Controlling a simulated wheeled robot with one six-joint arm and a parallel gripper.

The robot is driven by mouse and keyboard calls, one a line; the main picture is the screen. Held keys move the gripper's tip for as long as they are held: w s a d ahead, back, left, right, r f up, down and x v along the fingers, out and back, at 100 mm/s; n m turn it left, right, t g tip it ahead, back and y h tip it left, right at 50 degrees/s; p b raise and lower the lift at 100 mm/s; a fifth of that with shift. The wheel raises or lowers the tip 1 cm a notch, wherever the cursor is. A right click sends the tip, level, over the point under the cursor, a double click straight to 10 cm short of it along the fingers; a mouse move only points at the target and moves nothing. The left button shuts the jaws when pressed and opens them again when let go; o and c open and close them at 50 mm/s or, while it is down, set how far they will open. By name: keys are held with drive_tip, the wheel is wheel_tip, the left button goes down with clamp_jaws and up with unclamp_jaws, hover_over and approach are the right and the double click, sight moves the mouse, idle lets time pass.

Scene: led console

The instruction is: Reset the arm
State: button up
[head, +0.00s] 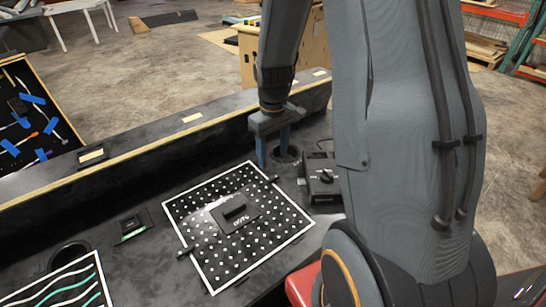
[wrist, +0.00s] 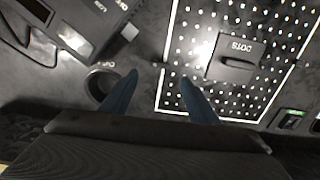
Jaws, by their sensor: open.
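My gripper (head: 273,152) hangs from my arm over the far part of the black console, pointing down. Its two blue fingers are apart with nothing between them. The left finger overlaps the edge of a round hole in that view. My upper arm covers the right side of the head view and hides part of the console.
A white-dotted panel (head: 200,203) with a block labelled DOTS (head: 235,214) lies left of my gripper. A dark control box with a knob (head: 323,180) stands to its right. A round hole (head: 287,154) is close by. A raised ledge (head: 130,165) runs along the back.

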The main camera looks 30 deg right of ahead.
idle(0.3)
drive_tip(key=s+a+r+m, duration=0.1)
drive_tip(key=s+a+r, duration=0.2)
drive_tip(key=s, duration=0.3)
drive_tip(key=s+a+r+m, duration=0.1)
drive_tip(key=s+a+r, duration=0.2)
drive_tip(key=s+a, duration=0.3)
drive_tip(key=shift+s+a+r+t, duration=0.25)
drive_tip(key=shift+s+t, duration=0.15)
drive_tip(key=shift+s, duration=0.4)
drive_tip(key=shift+d, duration=0.1)
drive_tip(key=shift+c, duration=0.2)
